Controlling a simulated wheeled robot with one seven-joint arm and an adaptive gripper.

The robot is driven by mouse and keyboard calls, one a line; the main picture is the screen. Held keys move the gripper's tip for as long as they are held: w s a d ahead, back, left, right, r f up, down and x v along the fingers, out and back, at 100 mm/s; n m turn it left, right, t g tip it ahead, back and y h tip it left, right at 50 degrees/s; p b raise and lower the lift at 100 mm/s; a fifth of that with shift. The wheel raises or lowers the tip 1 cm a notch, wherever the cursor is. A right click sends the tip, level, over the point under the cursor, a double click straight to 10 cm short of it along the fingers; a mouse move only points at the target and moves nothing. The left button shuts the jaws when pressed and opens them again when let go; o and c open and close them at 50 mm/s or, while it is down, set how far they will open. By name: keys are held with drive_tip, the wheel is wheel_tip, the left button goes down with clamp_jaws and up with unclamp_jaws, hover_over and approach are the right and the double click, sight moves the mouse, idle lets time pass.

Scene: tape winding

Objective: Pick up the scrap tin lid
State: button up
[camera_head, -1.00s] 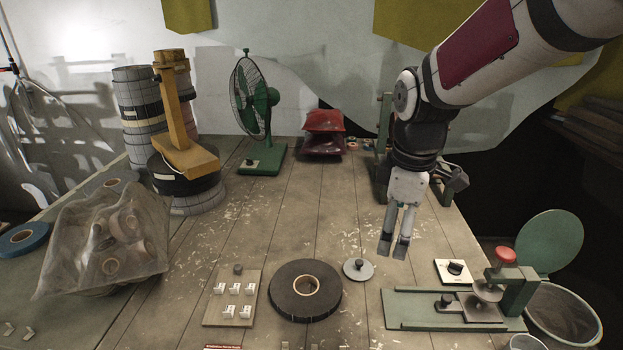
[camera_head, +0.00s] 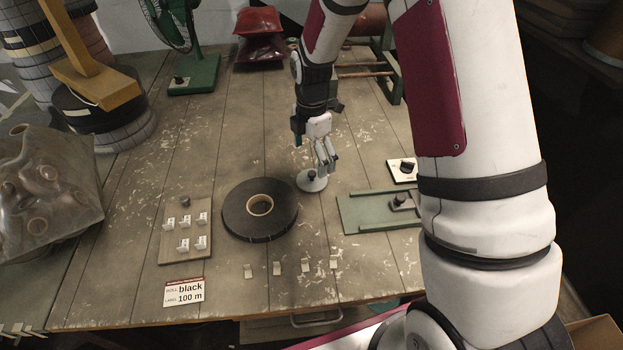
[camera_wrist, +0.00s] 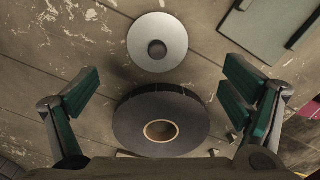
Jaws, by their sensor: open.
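The scrap tin lid (camera_head: 309,184) is a small flat grey disc with a dark knob in its middle. It lies on the bench just right of the black tape roll. In the wrist view the lid (camera_wrist: 157,28) lies ahead, near the top centre, with its knob showing. My gripper (camera_head: 328,165) hangs low above the bench beside the lid, partly overlapping its right edge in the head view. I cannot tell the exact height above the lid.
The black tape roll (camera_head: 240,219) lies close left of the lid and shows below it in the wrist view (camera_wrist: 195,117). A switch board (camera_head: 172,247) is further left. A green base plate (camera_head: 365,215) lies to the right, partly hidden by my arm. A label card (camera_head: 184,291) lies in front.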

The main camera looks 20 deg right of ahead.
sight(311, 174)
drive_tip(key=shift+w+a+f, duration=0.1)
drive_tip(key=shift+w+f, duration=0.05)
drive_tip(key=shift+f, duration=3.6)
drive_tip(key=c, duration=1.1)
drive_tip(key=shift+c, duration=1)
